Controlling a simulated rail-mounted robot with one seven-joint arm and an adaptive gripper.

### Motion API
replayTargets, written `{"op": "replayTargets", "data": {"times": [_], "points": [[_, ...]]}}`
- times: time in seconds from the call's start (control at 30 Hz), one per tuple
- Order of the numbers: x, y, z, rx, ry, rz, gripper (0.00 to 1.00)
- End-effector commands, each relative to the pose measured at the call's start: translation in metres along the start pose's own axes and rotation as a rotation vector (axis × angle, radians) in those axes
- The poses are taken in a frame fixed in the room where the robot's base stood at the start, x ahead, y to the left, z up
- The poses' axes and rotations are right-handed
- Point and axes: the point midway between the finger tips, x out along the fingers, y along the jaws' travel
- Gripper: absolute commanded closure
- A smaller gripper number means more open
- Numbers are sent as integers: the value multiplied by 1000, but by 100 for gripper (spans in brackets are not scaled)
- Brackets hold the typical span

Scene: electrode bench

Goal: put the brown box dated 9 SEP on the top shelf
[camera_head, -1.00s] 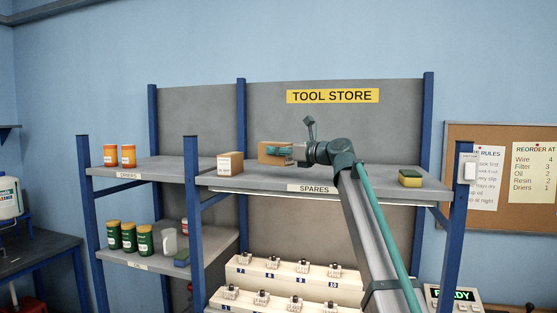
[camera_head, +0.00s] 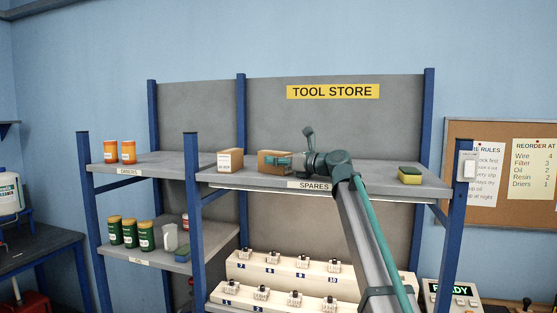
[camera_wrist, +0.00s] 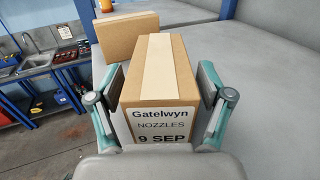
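The brown box dated 9 SEP (camera_wrist: 160,95) is labelled "Gatelwyn NOZZLES" and has a pale tape strip along its top. It sits between the fingers of my gripper (camera_wrist: 160,108), which appear closed against its two sides. In the head view the box (camera_head: 272,163) is at the top shelf (camera_head: 390,183), above the SPARES label; my gripper (camera_head: 280,163) comes in from the right. The box looks upright and at shelf level. I cannot tell whether its base touches the shelf.
Another brown box (camera_head: 230,160) stands just left, with a small gap. A yellow-green sponge (camera_head: 410,175) lies at the shelf's right end. Two orange jars (camera_head: 120,152) stand on the left bay. Shelf room is free between my gripper and the sponge.

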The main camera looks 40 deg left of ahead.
Motion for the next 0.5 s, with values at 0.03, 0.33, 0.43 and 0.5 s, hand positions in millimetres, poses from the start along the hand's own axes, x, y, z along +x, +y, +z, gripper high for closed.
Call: {"op": "replayTargets", "data": {"times": [0.03,0.33,0.43,0.5], "points": [[0,0,0,0,0,0,21],[-6,0,1,0,0,-1,21],[-19,0,0,0,-1,-1,21],[-32,1,-1,-1,-1,-1,21]]}}
